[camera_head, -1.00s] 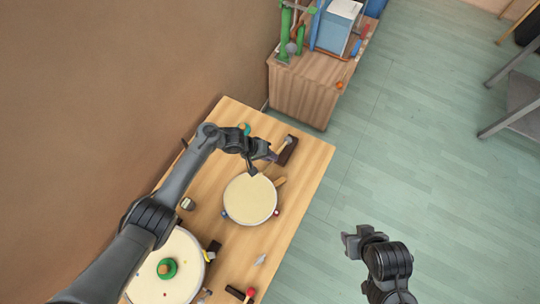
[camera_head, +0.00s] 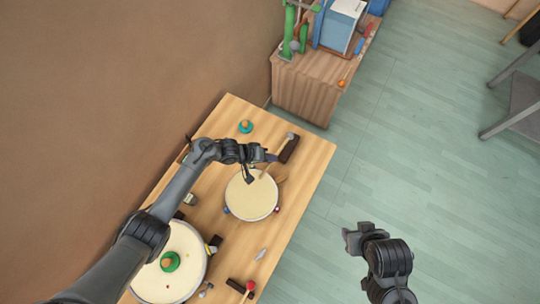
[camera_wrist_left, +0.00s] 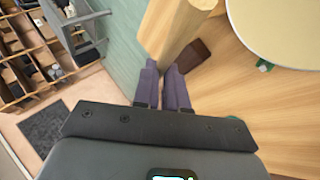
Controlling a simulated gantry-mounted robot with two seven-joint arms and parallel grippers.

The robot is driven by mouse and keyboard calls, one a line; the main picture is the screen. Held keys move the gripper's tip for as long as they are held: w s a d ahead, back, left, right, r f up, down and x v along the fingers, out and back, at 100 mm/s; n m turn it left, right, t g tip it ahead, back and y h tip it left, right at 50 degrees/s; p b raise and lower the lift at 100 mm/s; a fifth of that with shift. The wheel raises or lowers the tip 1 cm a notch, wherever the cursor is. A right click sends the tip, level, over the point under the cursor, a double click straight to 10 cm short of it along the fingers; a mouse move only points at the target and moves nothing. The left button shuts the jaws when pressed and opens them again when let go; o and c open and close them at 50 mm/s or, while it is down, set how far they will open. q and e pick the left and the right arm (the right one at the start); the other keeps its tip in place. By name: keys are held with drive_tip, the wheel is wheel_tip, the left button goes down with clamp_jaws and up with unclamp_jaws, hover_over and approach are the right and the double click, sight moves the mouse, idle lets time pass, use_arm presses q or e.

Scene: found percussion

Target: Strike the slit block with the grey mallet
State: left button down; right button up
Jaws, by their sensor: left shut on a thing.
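My left gripper (camera_head: 270,158) is shut on the pale wooden handle (camera_wrist_left: 172,32) of the grey mallet, seen between the purple fingertips in the left wrist view. In the head view the mallet's grey head (camera_head: 290,135) shows beside the far end of a dark brown block (camera_head: 290,150), seemingly the slit block. I cannot tell if they touch, and no slit is visible. The block also shows past the fingertips in the left wrist view (camera_wrist_left: 192,56). My right gripper (camera_head: 350,239) hangs over the floor, away from the table; its jaws are unclear.
A round cream drum (camera_head: 252,196) lies just below my left gripper, and a larger one (camera_head: 184,278) lies nearer. A teal ring-shaped object (camera_head: 246,127) is near the table's far end. A red-headed mallet (camera_head: 250,287) lies near another dark block. A cabinet (camera_head: 303,94) stands beyond.

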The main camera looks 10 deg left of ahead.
idle(0.3)
use_arm(q)
wheel_tip(320, 180, down, 6)
drive_tip(key=w+g+y+b, duration=0.1)
drive_tip(key=w+b, duration=0.1)
drive_tip(key=b, duration=0.5)
wheel_tip(320, 180, up, 6)
drive_tip(key=p, duration=0.7)
drive_tip(key=shift+s+d+r+n+g, duration=0.2)
drive_tip(key=shift+d+n+g, duration=0.1)
drive_tip(key=shift+d+g, duration=0.1)
